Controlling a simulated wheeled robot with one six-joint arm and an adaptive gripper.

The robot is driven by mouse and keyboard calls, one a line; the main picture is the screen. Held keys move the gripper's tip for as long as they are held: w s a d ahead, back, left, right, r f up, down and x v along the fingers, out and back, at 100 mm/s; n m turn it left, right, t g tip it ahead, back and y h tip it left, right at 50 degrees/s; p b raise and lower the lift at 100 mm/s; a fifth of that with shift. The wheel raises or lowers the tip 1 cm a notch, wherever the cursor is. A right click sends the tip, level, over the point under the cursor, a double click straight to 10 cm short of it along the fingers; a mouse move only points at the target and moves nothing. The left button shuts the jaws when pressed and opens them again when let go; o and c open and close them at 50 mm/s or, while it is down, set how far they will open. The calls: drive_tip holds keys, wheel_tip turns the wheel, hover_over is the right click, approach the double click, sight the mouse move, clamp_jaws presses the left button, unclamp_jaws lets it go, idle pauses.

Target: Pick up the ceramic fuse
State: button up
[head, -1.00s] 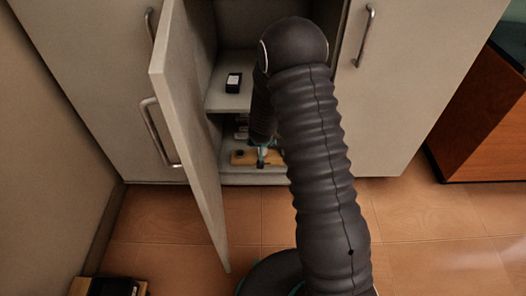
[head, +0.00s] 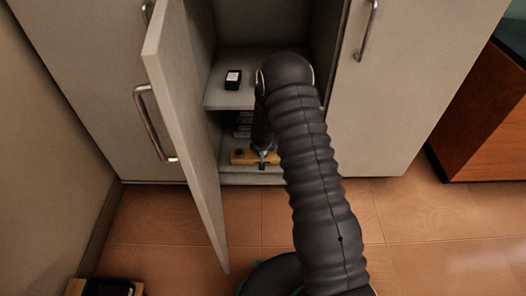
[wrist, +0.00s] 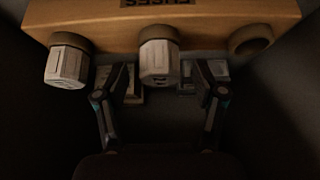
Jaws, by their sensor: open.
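In the wrist view two whitish faceted ceramic fuses sit on a wooden block (wrist: 90,20) with upside-down dark lettering: one at the left (wrist: 66,66) and one in the middle (wrist: 160,62). A round socket (wrist: 250,41) at the block's right end is empty. My gripper (wrist: 165,88) is open, its fingertips on either side of the middle fuse with a gap on both sides. In the head view my gripper (head: 263,155) is at the block (head: 240,158) on the low cabinet shelf; my arm hides part of it, and the fuses are hard to make out.
The open cabinet door (head: 185,130) stands close on the left. A middle shelf (head: 218,98) above holds a small black-and-white box (head: 233,79). Stacked greyish items (head: 243,125) lie behind the block. The right door (head: 400,90) is shut.

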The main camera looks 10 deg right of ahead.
drive_tip(key=shift+w+d+f, duration=0.1)
drive_tip(key=shift+w+f, duration=0.25)
drive_tip(key=shift+f, duration=0.2)
drive_tip(key=c, duration=1.2)
drive_tip(key=shift+r, duration=0.1)
drive_tip(key=shift+r+p, duration=0.95)
drive_tip(key=shift+r, duration=0.95)
drive_tip(key=s+d+r+b, duration=0.3)
drive_tip(key=s+d+r, duration=0.4)
drive_tip(key=d, duration=0.2)
drive_tip(key=shift+s, duration=0.15)
